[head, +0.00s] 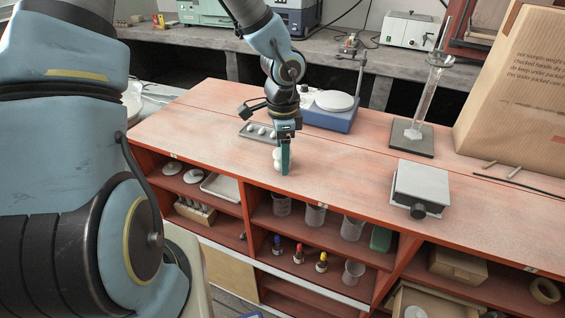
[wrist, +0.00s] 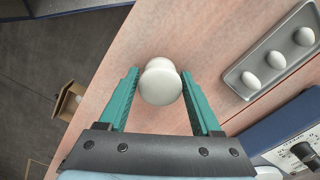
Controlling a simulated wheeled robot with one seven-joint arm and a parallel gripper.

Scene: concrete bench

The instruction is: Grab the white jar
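The white jar (wrist: 160,84) has a round, smooth top and stands on the reddish bench top. In the wrist view it lies between the two teal fingers of my gripper (wrist: 163,92), near their tips, with a gap visible on each side. My gripper is open and points down at the bench. In the head view my gripper (head: 285,160) is over the front part of the bench. There the white jar (head: 278,160) shows only in part, behind a finger.
A grey tray with white egg-shaped pieces (wrist: 250,80) lies close by. A blue device with a white round plate (head: 333,101) stands behind my gripper. A grey lifting stand (head: 420,183) is to the right. The bench's front edge is near, with open shelves below.

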